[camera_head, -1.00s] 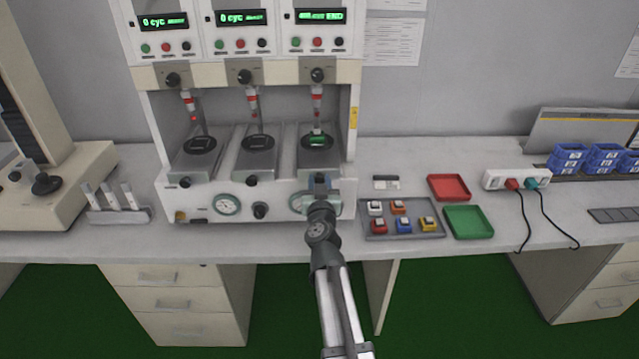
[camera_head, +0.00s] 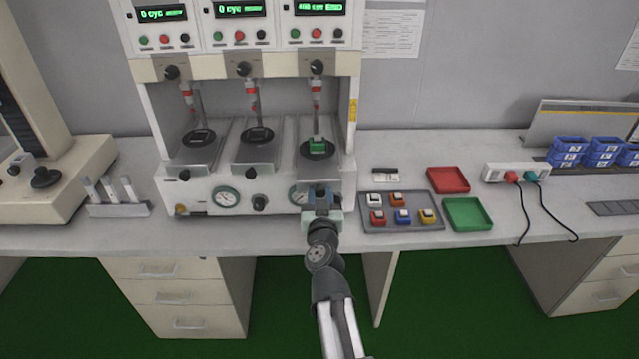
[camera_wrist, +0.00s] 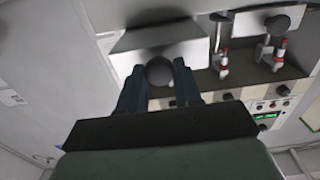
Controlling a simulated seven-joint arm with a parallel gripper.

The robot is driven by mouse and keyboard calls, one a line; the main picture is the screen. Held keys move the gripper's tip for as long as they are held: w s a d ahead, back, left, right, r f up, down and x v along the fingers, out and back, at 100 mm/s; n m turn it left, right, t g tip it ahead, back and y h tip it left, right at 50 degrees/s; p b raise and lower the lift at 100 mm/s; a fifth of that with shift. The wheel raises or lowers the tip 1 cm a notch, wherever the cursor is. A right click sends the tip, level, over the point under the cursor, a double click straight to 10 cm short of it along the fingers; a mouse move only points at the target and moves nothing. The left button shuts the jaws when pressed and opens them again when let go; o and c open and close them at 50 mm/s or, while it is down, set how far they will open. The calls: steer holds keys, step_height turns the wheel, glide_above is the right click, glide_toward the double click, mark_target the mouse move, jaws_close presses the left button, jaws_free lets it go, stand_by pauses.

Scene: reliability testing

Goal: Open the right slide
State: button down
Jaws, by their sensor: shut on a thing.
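The right slide (camera_head: 312,173) is a grey metal plate at the right bay of the white test machine. It stands out further toward me than the two slides beside it. A green switch block (camera_head: 317,144) sits on its round black seat. My gripper (camera_head: 321,192) is at the slide's front edge and hides the knob in the head view. In the wrist view, the round dark knob (camera_wrist: 159,71) sits between the two fingers of my gripper (camera_wrist: 159,78), which are shut on it, with the plate just behind.
The middle slide (camera_head: 252,153) and left slide (camera_head: 190,157) are further in. A grey tray of coloured switches (camera_head: 400,224), a red tray (camera_head: 449,180) and a green tray (camera_head: 467,214) lie to the right. A gauge (camera_head: 226,197) is on the machine's front.

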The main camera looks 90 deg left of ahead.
steer(key=d, duration=0.7)
steer(key=c, duration=0.8)
jaws_free()
steer(key=shift+r, duration=0.1)
steer(key=shift+r, duration=4.9)
